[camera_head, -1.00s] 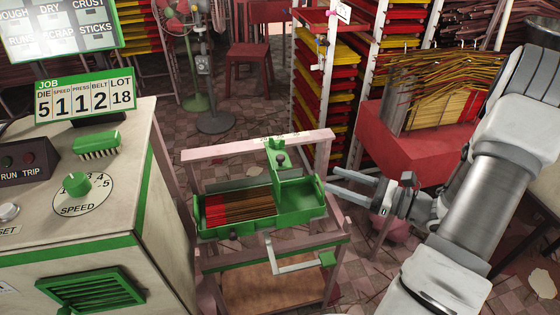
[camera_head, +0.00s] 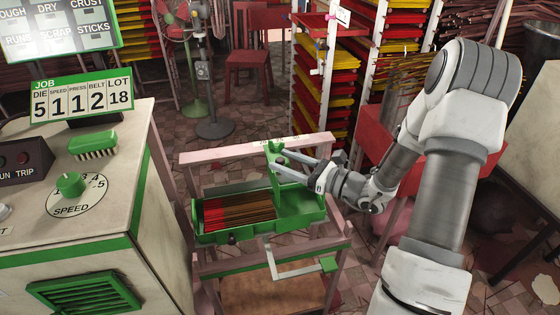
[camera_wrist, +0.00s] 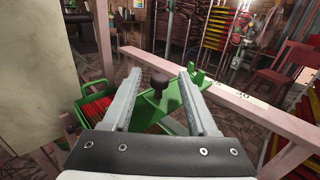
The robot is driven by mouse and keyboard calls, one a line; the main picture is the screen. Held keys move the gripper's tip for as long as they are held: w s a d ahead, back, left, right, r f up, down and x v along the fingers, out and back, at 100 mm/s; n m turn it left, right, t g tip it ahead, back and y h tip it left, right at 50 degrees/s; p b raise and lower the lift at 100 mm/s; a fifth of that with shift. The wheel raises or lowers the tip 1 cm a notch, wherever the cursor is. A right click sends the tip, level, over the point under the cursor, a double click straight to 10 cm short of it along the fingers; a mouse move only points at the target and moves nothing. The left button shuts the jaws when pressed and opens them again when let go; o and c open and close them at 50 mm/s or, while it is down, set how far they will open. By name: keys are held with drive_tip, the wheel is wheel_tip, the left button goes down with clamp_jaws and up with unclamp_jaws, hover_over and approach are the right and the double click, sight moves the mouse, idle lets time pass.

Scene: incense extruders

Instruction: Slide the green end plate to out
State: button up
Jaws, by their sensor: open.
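The green end plate (camera_head: 286,181) stands at the right end of the green tray (camera_head: 262,228) and is partly hidden by my gripper in the head view. In the wrist view the plate (camera_wrist: 160,112) lies below and between my fingers, with a dark round knob (camera_wrist: 159,82) standing up from it. My gripper (camera_head: 277,155) is open and reaches in from the right over the plate. In the wrist view its two fingers (camera_wrist: 154,80) sit on either side of the knob, with gaps visible; contact cannot be told.
Red and brown sticks (camera_head: 238,211) lie in the tray. A pink frame with a back rail (camera_head: 225,153) carries the tray, and a crank handle (camera_head: 327,264) is at its front. A pale cabinet (camera_head: 150,200) stands close on the left, and racks (camera_head: 325,85) stand behind.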

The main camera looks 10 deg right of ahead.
drive_tip(key=shift+x, duration=0.9)
drive_tip(key=shift+c, duration=0.3)
clamp_jaws()
drive_tip(key=shift+d, duration=0.1)
idle(0.5)
